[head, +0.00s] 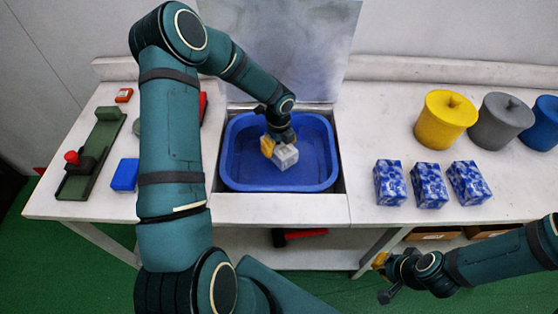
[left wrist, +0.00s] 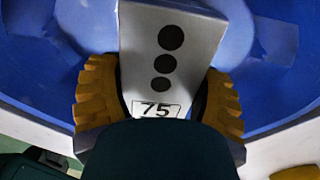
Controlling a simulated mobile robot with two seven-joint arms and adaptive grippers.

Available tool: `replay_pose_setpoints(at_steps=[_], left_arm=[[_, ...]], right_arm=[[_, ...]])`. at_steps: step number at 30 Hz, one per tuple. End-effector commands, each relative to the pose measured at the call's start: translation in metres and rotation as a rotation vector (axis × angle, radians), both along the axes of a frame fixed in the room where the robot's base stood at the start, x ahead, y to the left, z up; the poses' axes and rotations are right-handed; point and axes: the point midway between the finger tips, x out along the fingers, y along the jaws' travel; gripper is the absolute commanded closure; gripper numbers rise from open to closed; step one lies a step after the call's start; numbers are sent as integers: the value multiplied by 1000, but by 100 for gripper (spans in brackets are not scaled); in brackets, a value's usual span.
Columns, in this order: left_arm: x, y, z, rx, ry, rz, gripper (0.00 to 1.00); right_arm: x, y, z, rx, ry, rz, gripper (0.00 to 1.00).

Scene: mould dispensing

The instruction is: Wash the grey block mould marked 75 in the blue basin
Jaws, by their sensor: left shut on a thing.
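The grey block mould (head: 286,157) is in my left gripper (head: 275,150), over or in the blue basin (head: 320,183). In the left wrist view the mould (left wrist: 172,60) shows a label reading 75 and three dark round holes. The yellow fingers of my left gripper (left wrist: 160,100) press on its two sides. The blue basin (left wrist: 285,75) surrounds it there. I cannot tell whether the mould touches the basin's floor. My right gripper (head: 381,276) is low at the front right, away from the basin; its jaw opening is not clear.
Several lidded pots, among them a yellow one (head: 446,120) and a grey one (head: 500,121), stand at the right. Patterned blue blocks (head: 429,186) stand in front of them. A green fixture (head: 92,155), a blue block (head: 125,175) and a red box (head: 124,95) are at the left.

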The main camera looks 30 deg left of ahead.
Motion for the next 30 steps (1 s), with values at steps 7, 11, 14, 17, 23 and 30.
replay_pose_setpoints(at_steps=[7, 11, 14, 17, 23, 30], left_arm=[[1, 0, 19, 0, -2, 0, 75], [1, 0, 27, 0, -2, 0, 75], [1, 0, 33, 0, -2, 1, 75], [1, 0, 40, 0, -2, 1, 75], [1, 0, 52, 0, -2, 0, 75], [1, 0, 67, 1, -4, -1, 75]], right_arm=[[4, -1, 15, -2, -10, -7, 100], [6, -1, 21, -4, -15, -11, 100], [8, -1, 26, -4, -19, -14, 100], [8, -2, 31, -4, -20, -15, 100], [9, -2, 42, -2, -21, -15, 100], [9, -3, 55, 0, -23, -16, 100]])
